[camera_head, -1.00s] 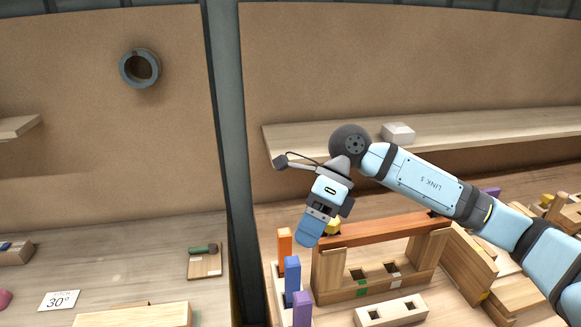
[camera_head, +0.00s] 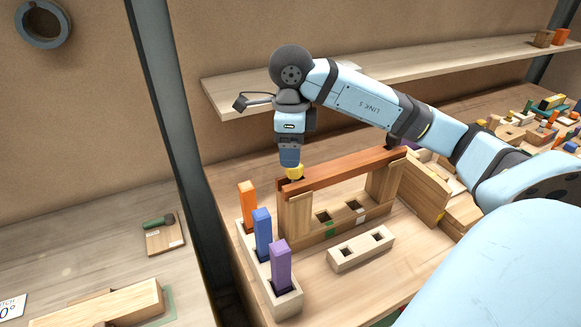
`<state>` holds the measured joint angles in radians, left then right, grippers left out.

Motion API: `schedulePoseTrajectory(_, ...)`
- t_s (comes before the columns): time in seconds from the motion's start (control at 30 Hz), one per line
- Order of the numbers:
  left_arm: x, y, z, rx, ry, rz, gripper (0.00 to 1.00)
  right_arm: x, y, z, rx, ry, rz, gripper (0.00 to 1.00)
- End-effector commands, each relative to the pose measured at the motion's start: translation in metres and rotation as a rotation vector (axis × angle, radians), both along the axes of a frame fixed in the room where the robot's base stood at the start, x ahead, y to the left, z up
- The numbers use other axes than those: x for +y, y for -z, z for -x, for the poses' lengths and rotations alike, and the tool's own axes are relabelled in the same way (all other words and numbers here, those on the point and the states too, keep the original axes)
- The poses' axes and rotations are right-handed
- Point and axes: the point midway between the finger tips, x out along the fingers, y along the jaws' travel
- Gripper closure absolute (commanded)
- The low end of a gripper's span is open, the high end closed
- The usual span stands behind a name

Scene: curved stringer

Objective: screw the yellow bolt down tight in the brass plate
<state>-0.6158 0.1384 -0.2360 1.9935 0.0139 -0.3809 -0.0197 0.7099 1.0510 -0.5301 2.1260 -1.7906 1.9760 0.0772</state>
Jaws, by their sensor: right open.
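The yellow bolt (camera_head: 295,173) stands at the left end of a reddish-brown wooden beam (camera_head: 345,171), which lies across two wooden posts. My right gripper (camera_head: 290,162) points straight down just above the bolt, its blue fingers over or around the bolt's head. The jaws are open; whether they touch the bolt cannot be told. I cannot make out the brass plate; the bolt's lower part and what it sits in are hidden. My left gripper is not in view.
Orange (camera_head: 248,200), blue (camera_head: 262,232) and purple (camera_head: 281,265) pegs stand in a pale block left of the frame. A pale block with two square holes (camera_head: 361,249) lies in front. A wooden shelf (camera_head: 230,100) runs behind my right arm. Many small parts crowd the far right.

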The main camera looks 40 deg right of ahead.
Motion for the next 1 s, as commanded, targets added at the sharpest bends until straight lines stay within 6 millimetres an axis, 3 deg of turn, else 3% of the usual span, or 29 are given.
schedulePoseTrajectory(0.1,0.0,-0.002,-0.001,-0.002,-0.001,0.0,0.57,0.0,0.022,0.0,0.003,0.001,0.0,0.34)
schedulePoseTrajectory(0.3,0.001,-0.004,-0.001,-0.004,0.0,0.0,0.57,0.0,0.047,0.0,0.002,0.001,-0.001,0.34)
schedulePoseTrajectory(0.73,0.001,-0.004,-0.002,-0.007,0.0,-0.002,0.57,0.0,0.056,0.0,-0.001,0.001,-0.001,0.34)
schedulePoseTrajectory(1.0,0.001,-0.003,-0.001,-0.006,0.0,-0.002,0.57,0.0,0.055,0.0,-0.001,0.001,-0.001,0.93)
